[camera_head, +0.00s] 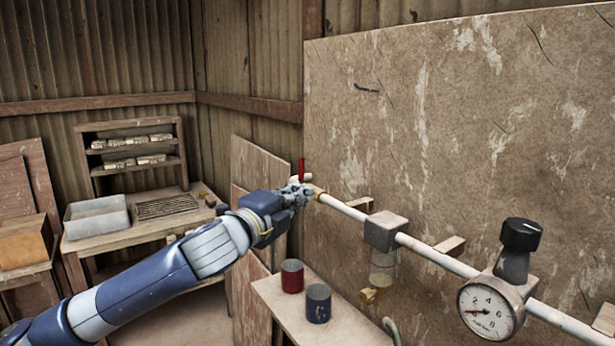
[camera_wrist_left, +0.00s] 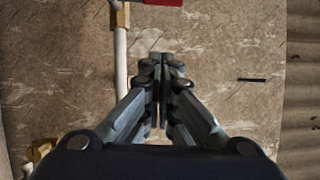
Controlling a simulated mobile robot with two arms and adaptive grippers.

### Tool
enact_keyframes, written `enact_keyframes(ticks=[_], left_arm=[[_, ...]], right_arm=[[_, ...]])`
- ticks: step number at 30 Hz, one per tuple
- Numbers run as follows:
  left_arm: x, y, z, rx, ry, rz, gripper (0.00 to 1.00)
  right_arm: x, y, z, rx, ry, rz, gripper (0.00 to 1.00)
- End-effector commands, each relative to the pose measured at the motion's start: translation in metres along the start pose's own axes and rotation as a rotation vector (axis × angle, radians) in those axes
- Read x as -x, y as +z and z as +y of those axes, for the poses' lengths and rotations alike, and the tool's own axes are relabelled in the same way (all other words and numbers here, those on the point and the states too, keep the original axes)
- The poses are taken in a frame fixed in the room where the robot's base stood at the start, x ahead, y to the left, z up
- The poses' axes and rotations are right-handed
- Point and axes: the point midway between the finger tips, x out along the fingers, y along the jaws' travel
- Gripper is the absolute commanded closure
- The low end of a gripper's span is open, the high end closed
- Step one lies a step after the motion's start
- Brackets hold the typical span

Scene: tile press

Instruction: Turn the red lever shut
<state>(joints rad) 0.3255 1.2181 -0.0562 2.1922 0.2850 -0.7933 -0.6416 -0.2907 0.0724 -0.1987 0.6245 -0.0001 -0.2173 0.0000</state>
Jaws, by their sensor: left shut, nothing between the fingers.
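The red lever (camera_head: 302,169) stands upright at the left end of a pale pipe (camera_head: 343,208) in the head view. In the left wrist view the red lever (camera_wrist_left: 163,2) shows at the top edge, lying across the picture, partly cut off. My left gripper (camera_head: 303,192) is just below the lever in the head view, in front of the pipe's end. Its fingers (camera_wrist_left: 160,62) are closed together with nothing between them, and a gap shows between them and the lever. The lever's base is partly hidden by the gripper in the head view. My right gripper is not in view.
Along the pipe to the right are a grey block with a bowl (camera_head: 384,231) and a gauge (camera_head: 488,309) with a black knob (camera_head: 520,236). A red can (camera_head: 292,276) and a blue can (camera_head: 318,304) stand on a shelf below. A workbench with a grey bin (camera_head: 96,217) is at left.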

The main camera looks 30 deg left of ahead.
Motion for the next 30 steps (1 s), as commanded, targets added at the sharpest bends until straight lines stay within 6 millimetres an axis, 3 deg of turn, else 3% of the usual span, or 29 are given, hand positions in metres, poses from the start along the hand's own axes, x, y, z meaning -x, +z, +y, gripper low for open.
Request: enact_keyframes(ticks=[6, 14, 21, 30], left_arm=[[-0.038, -0.002, -0.007, 0.006, -0.002, 0.002, 1.0], [-0.087, -0.002, -0.005, 0.002, -0.002, 0.003, 1.0], [-0.094, 0.03, -0.002, -0.004, 0.001, 0.002, 1.0], [-0.096, 0.037, 0.0, -0.003, -0.001, 0.003, 1.0]], right_arm=[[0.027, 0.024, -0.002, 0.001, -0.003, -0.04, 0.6], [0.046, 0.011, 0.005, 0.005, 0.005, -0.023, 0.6], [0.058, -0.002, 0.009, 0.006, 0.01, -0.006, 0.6], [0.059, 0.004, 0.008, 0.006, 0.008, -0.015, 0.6]])
